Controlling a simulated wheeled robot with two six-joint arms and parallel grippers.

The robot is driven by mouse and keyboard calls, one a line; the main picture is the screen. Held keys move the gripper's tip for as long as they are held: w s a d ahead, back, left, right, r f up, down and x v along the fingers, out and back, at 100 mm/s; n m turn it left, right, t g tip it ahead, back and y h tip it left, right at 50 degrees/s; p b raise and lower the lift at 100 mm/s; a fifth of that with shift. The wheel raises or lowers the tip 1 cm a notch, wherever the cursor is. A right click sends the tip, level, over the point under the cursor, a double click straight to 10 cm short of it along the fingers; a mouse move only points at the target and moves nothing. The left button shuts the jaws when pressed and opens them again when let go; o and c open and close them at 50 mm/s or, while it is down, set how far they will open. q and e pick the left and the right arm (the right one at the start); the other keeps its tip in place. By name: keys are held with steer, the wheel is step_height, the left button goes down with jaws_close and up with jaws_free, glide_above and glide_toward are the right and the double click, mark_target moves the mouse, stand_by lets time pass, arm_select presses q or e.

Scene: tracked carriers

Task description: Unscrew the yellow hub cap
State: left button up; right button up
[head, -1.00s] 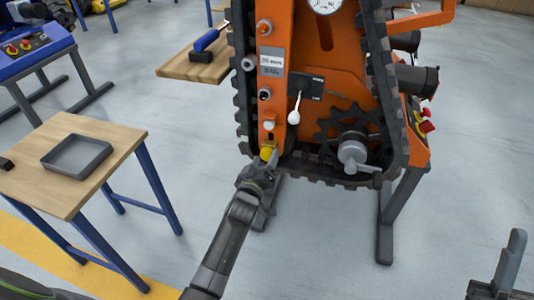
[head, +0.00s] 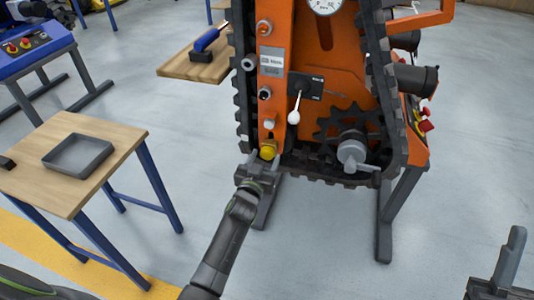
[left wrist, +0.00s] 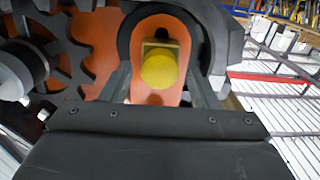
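The yellow hub cap (head: 267,152) sits low on the orange plate of the tracked carrier (head: 330,60), near the bottom of the black track. In the left wrist view the cap (left wrist: 159,71) is a round yellow knob in front of a squarish yellow part. My left gripper (head: 263,161) is just below and in front of the cap. Its two fingers stand apart on either side of the cap, with visible gaps in the left wrist view (left wrist: 160,90). My right gripper (head: 505,272) shows only partly at the lower right, away from the carrier.
A white-tipped lever (head: 294,116) and a toothed sprocket with a grey hub (head: 351,150) are close to the cap. A wooden table (head: 115,140) with a grey tray (head: 78,170) stands at left. A wooden shelf (head: 180,68) holds a blue-handled tool. Floor at right is clear.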

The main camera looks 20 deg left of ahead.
arm_select(q)
steer(key=c, duration=0.6)
steer(key=n+b, duration=0.1)
steer(key=n, duration=0.3)
steer(key=shift+f+b, duration=0.2)
steer(key=shift+b, duration=0.15)
steer(key=shift+c, duration=0.2)
steer(key=n+b, duration=0.2)
steer(key=n, duration=0.2)
steer(key=shift+r+n+b, duration=0.2)
steer(key=shift+n+b, duration=0.15)
steer(key=shift+n, duration=0.55)
steer(key=shift+f+n+b, duration=0.1)
steer(key=shift+n+b, duration=0.4)
steer(key=shift+n, duration=0.8)
steer(key=n+b, duration=0.1)
steer(key=n, duration=0.3)
steer(key=shift+n, duration=1.6)
